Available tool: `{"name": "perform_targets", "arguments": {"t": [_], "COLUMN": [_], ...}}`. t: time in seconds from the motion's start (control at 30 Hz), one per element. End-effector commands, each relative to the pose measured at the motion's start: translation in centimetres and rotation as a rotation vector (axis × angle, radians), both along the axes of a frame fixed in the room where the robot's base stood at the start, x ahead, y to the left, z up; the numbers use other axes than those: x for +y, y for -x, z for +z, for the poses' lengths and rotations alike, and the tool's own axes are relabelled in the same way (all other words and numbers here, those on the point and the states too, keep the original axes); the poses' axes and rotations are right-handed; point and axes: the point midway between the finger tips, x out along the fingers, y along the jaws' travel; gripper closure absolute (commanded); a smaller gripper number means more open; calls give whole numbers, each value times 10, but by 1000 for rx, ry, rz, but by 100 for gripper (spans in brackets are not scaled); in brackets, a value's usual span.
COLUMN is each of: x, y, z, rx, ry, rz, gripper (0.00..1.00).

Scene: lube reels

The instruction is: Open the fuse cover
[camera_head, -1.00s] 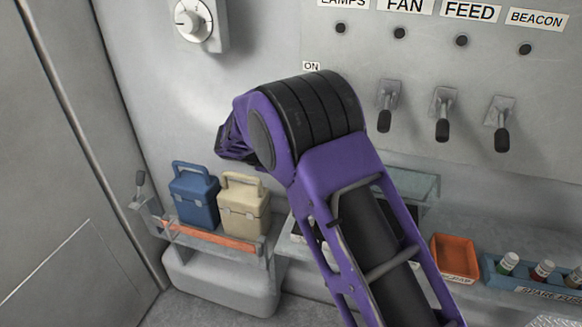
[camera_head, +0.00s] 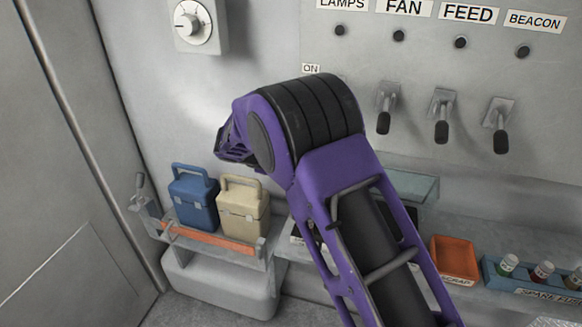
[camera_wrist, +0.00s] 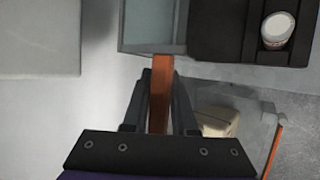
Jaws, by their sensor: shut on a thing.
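In the wrist view my gripper (camera_wrist: 160,100) is shut on an orange bar-like handle (camera_wrist: 161,72), which stands between its two dark fingers. The handle's far end meets the edge of a grey-green, box-like cover (camera_wrist: 153,47), which looks like the fuse cover. A black holder (camera_wrist: 208,30) with a round, pale-topped fuse (camera_wrist: 277,29) lies beside the cover at the upper right. In the head view the pale, glassy cover (camera_head: 426,188) shows only partly behind my purple arm. My fingers and the orange handle are hidden there.
A blue case (camera_head: 193,198) and a beige case (camera_head: 242,207) stand on a rack at the left. An orange scrap tray (camera_head: 454,258) and a blue spare-fuse tray (camera_head: 535,275) sit at the right. Several levers, such as the beacon lever (camera_head: 500,127), stick out from the wall.

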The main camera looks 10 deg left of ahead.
Motion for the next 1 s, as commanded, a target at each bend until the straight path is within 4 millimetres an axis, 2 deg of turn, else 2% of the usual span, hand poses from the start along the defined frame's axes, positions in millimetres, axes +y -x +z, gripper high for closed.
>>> {"name": "perform_targets", "arguments": {"t": [0.03,0.6,0.63,0.73,0.77,1.0], "x": [-3,-4,-4,-3,-3,-1], "y": [2,2,2,2,1,1], "z": [-8,-8,-8,-7,-7,-3], "rx": [11,11,11,10,9,5], "ry": [4,5,5,5,5,2], "rz": [-5,-6,-6,-5,-4,-2], "gripper": [100,100,71,53,50,50]}}
